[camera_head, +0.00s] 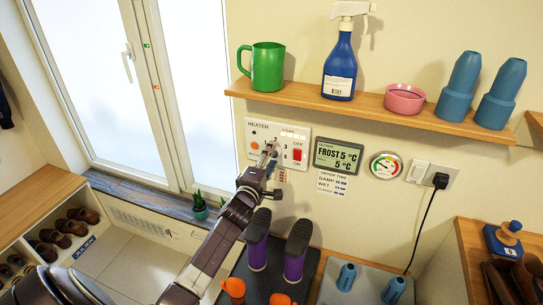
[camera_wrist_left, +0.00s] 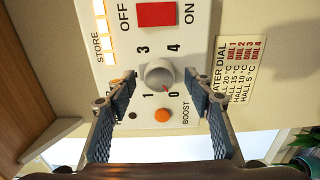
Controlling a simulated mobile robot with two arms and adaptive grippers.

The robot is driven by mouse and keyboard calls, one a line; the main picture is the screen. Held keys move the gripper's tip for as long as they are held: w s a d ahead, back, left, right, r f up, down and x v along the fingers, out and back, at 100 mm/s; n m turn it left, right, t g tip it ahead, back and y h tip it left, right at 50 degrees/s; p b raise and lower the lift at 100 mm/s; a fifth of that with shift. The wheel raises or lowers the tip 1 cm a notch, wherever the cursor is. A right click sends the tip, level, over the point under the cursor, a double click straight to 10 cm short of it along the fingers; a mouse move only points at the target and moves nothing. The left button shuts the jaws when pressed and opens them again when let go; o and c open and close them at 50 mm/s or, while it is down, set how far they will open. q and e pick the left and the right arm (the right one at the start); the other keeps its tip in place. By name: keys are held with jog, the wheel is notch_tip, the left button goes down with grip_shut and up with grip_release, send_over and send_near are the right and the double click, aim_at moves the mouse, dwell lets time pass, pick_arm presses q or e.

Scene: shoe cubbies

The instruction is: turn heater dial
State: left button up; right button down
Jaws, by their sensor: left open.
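The white heater panel (camera_head: 300,133) is on the wall below the shelf. In the left wrist view it looks rotated, with a round grey dial (camera_wrist_left: 158,73) among printed numbers. A small red mark on the dial's edge points toward the 0. My left gripper (camera_head: 272,146) reaches up to the panel and covers the dial in the head view. In the left wrist view my left gripper (camera_wrist_left: 159,84) is open, one finger on each side of the dial. I cannot tell whether the fingers touch it. My right gripper is not in view.
The panel also has a red switch (camera_head: 297,155) and an orange button (camera_wrist_left: 162,115). To its right are a display (camera_head: 338,156) reading FROST 5 °C and a round gauge (camera_head: 386,165). The shelf (camera_head: 350,109) juts out above.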

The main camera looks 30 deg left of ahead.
pick_arm(q)
jog(key=shift+w, duration=0.15)
jog(key=c, duration=1)
jog(key=shift+c, duration=0.8)
